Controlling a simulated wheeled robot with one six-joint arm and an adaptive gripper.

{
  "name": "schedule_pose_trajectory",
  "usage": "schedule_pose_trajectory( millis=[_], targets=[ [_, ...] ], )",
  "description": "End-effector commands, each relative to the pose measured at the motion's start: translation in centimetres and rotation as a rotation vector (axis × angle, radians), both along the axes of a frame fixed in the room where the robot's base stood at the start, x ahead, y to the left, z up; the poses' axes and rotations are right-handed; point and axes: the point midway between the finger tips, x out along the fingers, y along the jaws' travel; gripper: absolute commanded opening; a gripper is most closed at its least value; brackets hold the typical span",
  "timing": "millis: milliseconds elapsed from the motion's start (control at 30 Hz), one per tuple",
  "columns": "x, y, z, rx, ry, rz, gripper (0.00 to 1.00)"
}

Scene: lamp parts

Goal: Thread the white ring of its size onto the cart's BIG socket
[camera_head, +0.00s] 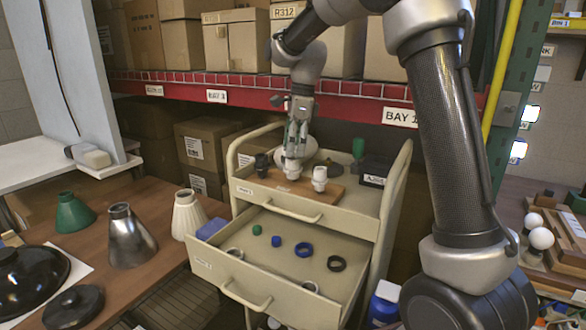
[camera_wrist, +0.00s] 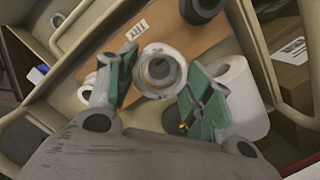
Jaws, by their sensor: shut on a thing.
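The cart (camera_head: 372,228) has a brown board (camera_head: 333,191) on its top tray with upright sockets. A dark socket (camera_head: 262,164) stands left and a smaller white socket (camera_head: 319,177) right; the middle one is white and mostly under my gripper (camera_head: 296,146). In the wrist view my gripper (camera_wrist: 158,92) has its green fingers on both sides of a white ring (camera_wrist: 178,82). A round white end with a grey hole (camera_wrist: 158,68) shows within the ring's outline. The ring looks lined up with the middle socket; how far down it sits is unclear.
The open drawer below holds a blue ring (camera_head: 304,250), a black ring (camera_head: 336,263), white rings (camera_head: 233,253) and small caps. A white roll (camera_wrist: 236,84) stands close to the right finger in the wrist view. A dark box (camera_head: 374,171) is at the tray's right.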

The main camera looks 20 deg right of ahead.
Motion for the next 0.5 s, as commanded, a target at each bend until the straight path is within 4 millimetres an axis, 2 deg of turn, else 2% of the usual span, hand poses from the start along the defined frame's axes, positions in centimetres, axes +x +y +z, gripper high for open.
schedule_pose_trajectory(
  millis=[500],
  targets=[
    [0.0,0.0,-2.5,0.0,0.001,0.0,0.39]
  ],
)
